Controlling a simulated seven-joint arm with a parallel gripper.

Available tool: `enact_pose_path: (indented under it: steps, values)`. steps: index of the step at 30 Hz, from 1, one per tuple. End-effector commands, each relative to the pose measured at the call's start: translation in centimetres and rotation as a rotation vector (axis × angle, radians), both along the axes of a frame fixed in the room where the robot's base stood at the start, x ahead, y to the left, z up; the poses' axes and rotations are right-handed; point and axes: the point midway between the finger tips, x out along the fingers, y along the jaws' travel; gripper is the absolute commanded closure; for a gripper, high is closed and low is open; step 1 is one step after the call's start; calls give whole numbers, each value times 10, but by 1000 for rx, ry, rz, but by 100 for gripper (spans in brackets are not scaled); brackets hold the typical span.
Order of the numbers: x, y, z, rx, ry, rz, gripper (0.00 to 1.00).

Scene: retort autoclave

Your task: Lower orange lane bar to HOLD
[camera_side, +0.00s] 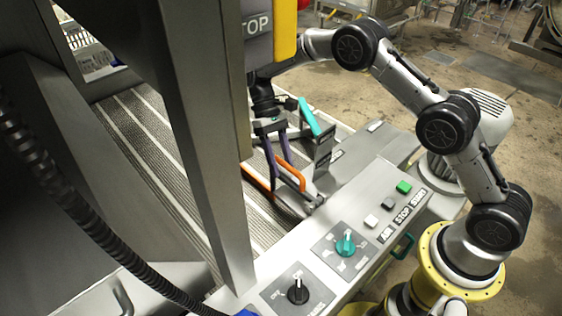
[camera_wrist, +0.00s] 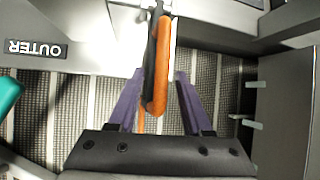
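The orange lane bar (camera_side: 290,176) shows in the side view just below my gripper, beside the conveyor lanes. In the wrist view the orange lane bar (camera_wrist: 161,70) runs lengthwise up the middle, with a dark strip along its left side. My gripper (camera_side: 283,168) points down with its purple fingers apart. In the wrist view my gripper (camera_wrist: 160,75) has one finger on each side of the bar, with gaps showing, so it is open and not clamped. I see no HOLD marking that I can read.
A teal lever (camera_side: 310,117) stands close behind my gripper; its edge shows in the wrist view (camera_wrist: 8,95). The control panel (camera_side: 352,215) with buttons and knobs is in front. A steel post (camera_side: 205,130) stands left.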

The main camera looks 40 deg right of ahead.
Motion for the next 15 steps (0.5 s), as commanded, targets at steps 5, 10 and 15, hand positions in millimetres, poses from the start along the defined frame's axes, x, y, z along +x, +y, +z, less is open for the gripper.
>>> enact_pose_path:
  steps: [5, 10, 15]
  values:
    - [1, 0, 2, 1, 0, 1, 50]
    - [11, -3, 15, 1, -3, 0, 50]
    - [29, -8, 41, 1, -4, -1, 50]
